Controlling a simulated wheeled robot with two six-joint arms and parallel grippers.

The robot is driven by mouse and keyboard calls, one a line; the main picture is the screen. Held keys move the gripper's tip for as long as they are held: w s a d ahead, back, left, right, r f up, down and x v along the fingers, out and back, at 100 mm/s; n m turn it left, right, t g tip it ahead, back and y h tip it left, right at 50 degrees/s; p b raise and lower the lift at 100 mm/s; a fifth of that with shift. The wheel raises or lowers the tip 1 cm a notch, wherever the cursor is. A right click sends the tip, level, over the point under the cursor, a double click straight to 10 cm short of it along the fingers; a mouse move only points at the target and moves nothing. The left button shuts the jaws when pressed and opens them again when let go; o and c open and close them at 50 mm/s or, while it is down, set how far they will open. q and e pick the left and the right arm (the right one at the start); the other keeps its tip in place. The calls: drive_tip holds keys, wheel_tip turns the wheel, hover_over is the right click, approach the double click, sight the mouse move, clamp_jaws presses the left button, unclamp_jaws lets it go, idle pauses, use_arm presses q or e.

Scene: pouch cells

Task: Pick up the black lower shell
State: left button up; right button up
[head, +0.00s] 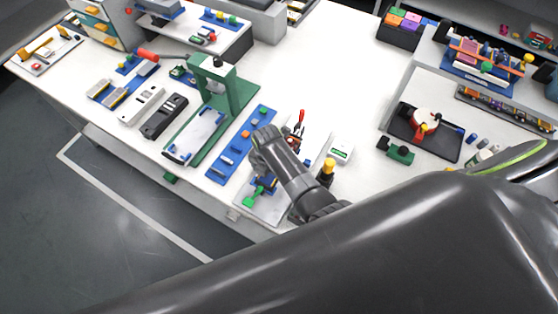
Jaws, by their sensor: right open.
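The black lower shell (164,117) lies flat on the white table, left of the green press. A similar white shell (141,105) lies just to its left. My right gripper (257,155) is at the end of the dark grey arm reaching in from the lower right. It is open, above the area by the blue strip and the grey-white plate, well right of the black shell and apart from it. The arm hides part of the plate. My left gripper is not in view.
A green press (228,88) with a pale plate in its blue-edged base stands between my right gripper and the black shell. A blue strip (233,158) with small parts lies left of the gripper. Blue holders (103,89) with grey blocks lie farther left. The table's front edge is near.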

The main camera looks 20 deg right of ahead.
drive_tip(key=shift+c, duration=0.4)
drive_tip(key=c, duration=1)
drive_tip(key=shift+r, duration=0.15)
drive_tip(key=shift+r+b, duration=0.4)
drive_tip(key=shift+r, duration=4.5)
